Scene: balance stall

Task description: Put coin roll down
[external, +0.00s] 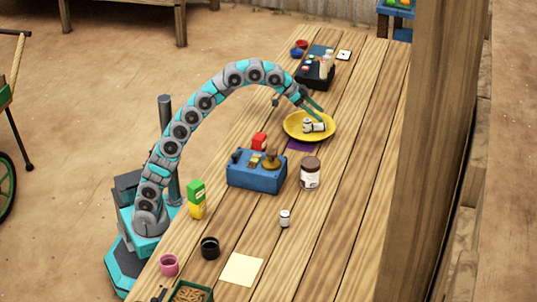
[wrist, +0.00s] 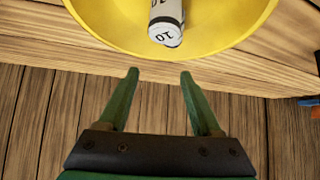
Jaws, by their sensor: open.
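White coin rolls with dark markings (external: 308,124) lie in the yellow pan (external: 290,127) in the external view. In the wrist view a coin roll marked "10" (wrist: 166,22) lies in the yellow pan (wrist: 225,35), partly cut off by the top edge, with another light piece partly hidden under its near end. My gripper (wrist: 160,74) is open, with nothing between its green fingers. Its fingertips point at the pan's near rim and are apart from the roll. In the external view my gripper (external: 318,112) is over the pan's far side. Another small white roll (external: 285,218) stands on the table.
A blue weight box (external: 255,179), a brown-and-white jar (external: 310,174) and a red block (external: 260,140) stand nearer than the pan. A dark tray (external: 314,70) is beyond it. A wooden post (external: 440,130) rises at the right. The planks right of the pan are clear.

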